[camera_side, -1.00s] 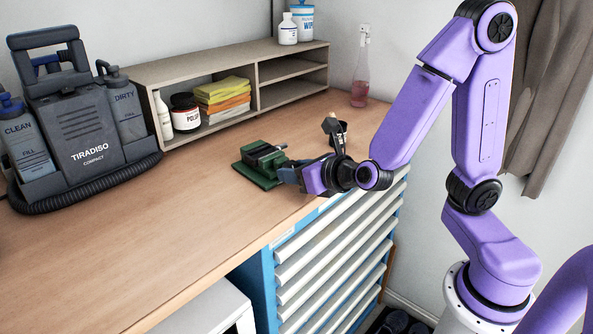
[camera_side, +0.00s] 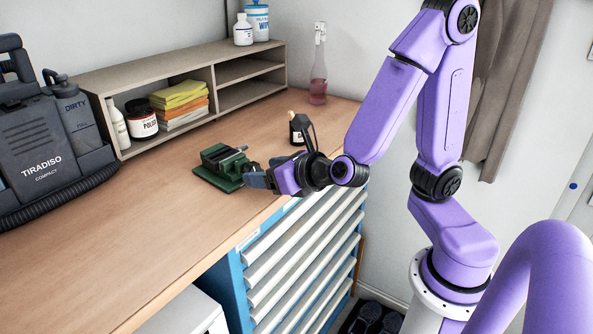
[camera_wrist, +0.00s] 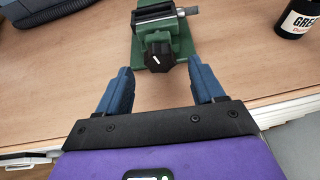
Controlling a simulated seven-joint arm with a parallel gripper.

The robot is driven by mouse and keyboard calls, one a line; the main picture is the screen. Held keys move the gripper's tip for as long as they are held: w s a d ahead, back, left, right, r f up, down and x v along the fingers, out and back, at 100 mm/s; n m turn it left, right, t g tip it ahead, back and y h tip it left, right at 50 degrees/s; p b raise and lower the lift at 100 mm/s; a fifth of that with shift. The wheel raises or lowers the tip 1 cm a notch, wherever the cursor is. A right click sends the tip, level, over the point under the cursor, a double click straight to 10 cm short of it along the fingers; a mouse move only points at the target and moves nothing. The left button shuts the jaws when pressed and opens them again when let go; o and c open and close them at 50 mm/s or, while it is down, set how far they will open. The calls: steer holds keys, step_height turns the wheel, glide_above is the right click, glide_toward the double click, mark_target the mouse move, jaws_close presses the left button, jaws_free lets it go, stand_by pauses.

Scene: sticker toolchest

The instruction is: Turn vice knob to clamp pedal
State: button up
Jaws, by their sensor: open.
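The green vice (camera_side: 222,167) stands on the wooden bench near its front edge. In the wrist view the vice (camera_wrist: 182,38) is at the top centre, with its black knob (camera_wrist: 159,50) facing me and a white mark on the knob. A small grey metal piece (camera_wrist: 187,12) shows at the vice jaws; I cannot tell whether this is the pedal or how firmly it sits. My gripper (camera_wrist: 160,82) is open. Its two blue fingers point at the knob, one on each side and short of it, apart from it. In the side view my gripper (camera_side: 262,178) is just right of the vice.
A dark bottle labelled GRE (camera_wrist: 300,15) stands right of the vice, and it shows behind my wrist in the side view (camera_side: 297,131). A shelf (camera_side: 215,97) lines the wall. A TIRADISO machine (camera_side: 45,150) is at left. The bench front is clear.

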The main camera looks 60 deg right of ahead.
steer(key=v, duration=0.8)
steer(key=shift+s+r, duration=0.15)
steer(key=shift+s, duration=0.25)
steer(key=s+d+f+m+g+h, duration=0.2)
steer(key=s+d+f+m+g, duration=0.5)
steer(key=m, duration=0.6)
steer(key=s+a+m+g+y, duration=0.3)
steer(key=s+a+m+g, duration=0.2)
steer(key=m, duration=0.4)
steer(key=shift+s+a+r+g+y, duration=0.15)
steer(key=shift+s+g+y, duration=0.15)
steer(key=shift+s+g, duration=0.5)
steer(key=shift+s, duration=0.1)
stand_by(1.5)
